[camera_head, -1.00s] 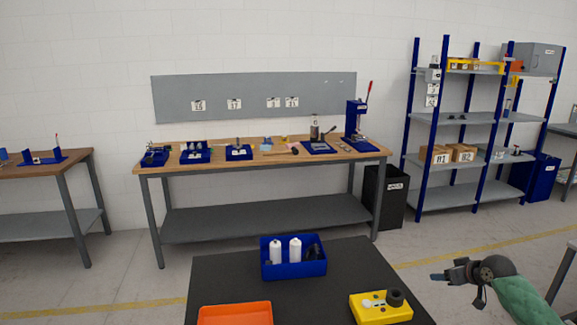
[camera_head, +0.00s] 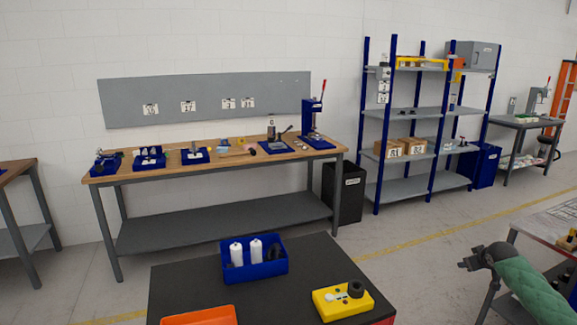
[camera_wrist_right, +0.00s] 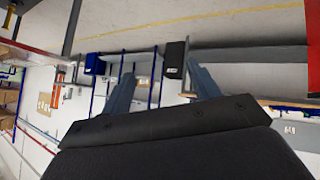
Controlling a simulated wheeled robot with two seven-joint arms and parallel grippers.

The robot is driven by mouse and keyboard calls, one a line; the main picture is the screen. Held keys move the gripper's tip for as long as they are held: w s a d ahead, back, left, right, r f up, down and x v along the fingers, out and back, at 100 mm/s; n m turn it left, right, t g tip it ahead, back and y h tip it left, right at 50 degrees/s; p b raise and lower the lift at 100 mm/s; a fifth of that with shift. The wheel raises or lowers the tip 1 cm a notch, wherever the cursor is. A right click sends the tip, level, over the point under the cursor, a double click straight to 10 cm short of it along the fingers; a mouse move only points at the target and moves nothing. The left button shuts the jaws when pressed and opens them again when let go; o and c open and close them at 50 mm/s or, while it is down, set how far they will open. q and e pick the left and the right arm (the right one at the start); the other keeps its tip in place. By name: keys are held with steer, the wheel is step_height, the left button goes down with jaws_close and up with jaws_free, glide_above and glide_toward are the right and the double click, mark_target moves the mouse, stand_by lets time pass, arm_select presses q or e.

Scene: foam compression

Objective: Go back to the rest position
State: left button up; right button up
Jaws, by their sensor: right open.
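My right gripper (camera_head: 470,265) is at the right of the head view, to the right of the black table and apart from it. In the right wrist view its two fingers (camera_wrist_right: 160,88) stand apart with nothing between them. My right arm wears a green padded sleeve. My left gripper is not in the head view. On the black table (camera_head: 200,285) are a blue bin (camera_head: 270,271) with two white bottles and dark items, a yellow fixture (camera_head: 328,305) with a dark ring on it, and an orange tray (camera_head: 200,317) cut off by the lower edge.
A wooden workbench (camera_head: 225,168) with blue fixtures stands along the wall. A black waste bin (camera_head: 350,190) and blue-grey shelves (camera_head: 415,160) stand to its right. Another table (camera_head: 545,230) is close behind my right arm. The floor between the black table and the shelves is clear.

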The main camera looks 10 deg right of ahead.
steer(key=d+r+n+t+h, duration=0.2)
steer(key=d+r+h, duration=0.3)
steer(key=d+r, duration=0.1)
steer(key=s+a+f+g+y, duration=0.15)
steer(key=a+f, duration=0.25)
steer(key=f, duration=0.4)
steer(key=s+a+f, duration=0.2)
steer(key=a+f, duration=0.1)
steer(key=f, duration=0.5)
steer(key=s+a+f, duration=0.2)
steer(key=a+f, duration=0.2)
steer(key=f, duration=0.4)
steer(key=s+a+f+g+y, duration=0.1)
steer(key=s+a+f, duration=0.6)
steer(key=f, duration=0.5)
steer(key=s+a+f+g+y, duration=0.2)
steer(key=s+a+f, duration=0.4)
steer(key=a+f, duration=0.4)
steer(key=s+a+f+g+y, duration=0.1)
steer(key=s+a+f, duration=0.6)
steer(key=s+a, duration=0.4)
steer(key=s+a+f+g+y, duration=0.1)
steer(key=s+a+f+g, duration=0.1)
steer(key=s+a+f, duration=0.5)
steer(key=s+a+f+g+y, duration=0.1)
steer(key=s+a+f+y, duration=0.1)
steer(key=s+a+f, duration=0.6)
steer(key=s+a, duration=0.7)
steer(key=a, duration=0.2)
steer(key=shift+s, duration=0.3)
